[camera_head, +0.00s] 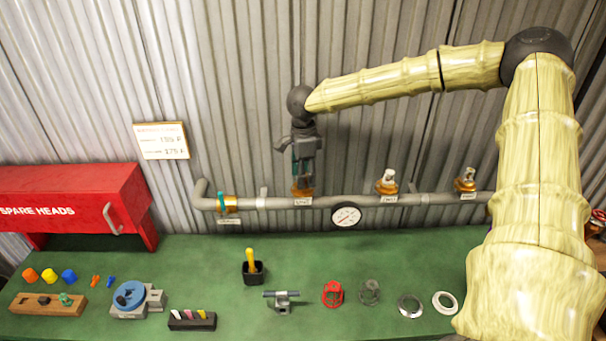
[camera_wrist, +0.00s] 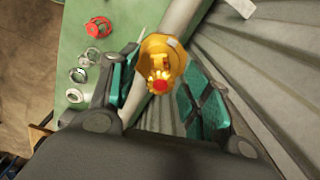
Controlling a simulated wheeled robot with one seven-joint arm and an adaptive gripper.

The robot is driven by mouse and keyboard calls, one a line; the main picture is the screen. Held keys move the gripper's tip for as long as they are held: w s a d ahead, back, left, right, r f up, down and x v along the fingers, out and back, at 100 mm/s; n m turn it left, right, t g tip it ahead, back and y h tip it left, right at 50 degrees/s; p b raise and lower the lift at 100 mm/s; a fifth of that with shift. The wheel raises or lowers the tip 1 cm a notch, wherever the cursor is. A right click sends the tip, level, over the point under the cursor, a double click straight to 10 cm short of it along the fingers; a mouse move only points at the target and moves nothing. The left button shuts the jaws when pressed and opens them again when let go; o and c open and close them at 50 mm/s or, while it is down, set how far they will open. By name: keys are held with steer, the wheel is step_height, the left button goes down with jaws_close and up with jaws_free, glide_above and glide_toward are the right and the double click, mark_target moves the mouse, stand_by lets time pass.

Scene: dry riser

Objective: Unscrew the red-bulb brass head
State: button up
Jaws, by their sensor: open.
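The red-bulb brass head (camera_wrist: 160,82) shows in the wrist view between my two teal-padded fingers, with its red bulb facing the camera. It sits on the grey pipe (camera_head: 345,201) along the wall. My gripper (camera_wrist: 158,95) is open, with a finger on each side of the head and a visible gap at both sides. In the head view my gripper (camera_head: 304,170) points down over the leftmost upright outlet, and its fingers hide most of that head; only the brass base (camera_head: 303,192) shows.
Two other brass heads with pale tops (camera_head: 387,181) (camera_head: 466,180) stand on the pipe to the right. A gauge (camera_head: 346,216) hangs below the pipe. The green bench (camera_head: 210,260) holds a red spare-heads box (camera_head: 70,190), a blue-topped fixture (camera_head: 130,295) and several rings.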

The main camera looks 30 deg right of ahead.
steer(key=m, duration=0.7)
steer(key=shift+m, duration=0.4)
steer(key=m, duration=0.4)
steer(key=shift+a, duration=0.1)
steer(key=shift+s+m, duration=0.1)
steer(key=shift+m, duration=1.8)
jaws_close()
steer(key=n, duration=0.5)
steer(key=shift+n, duration=0.4)
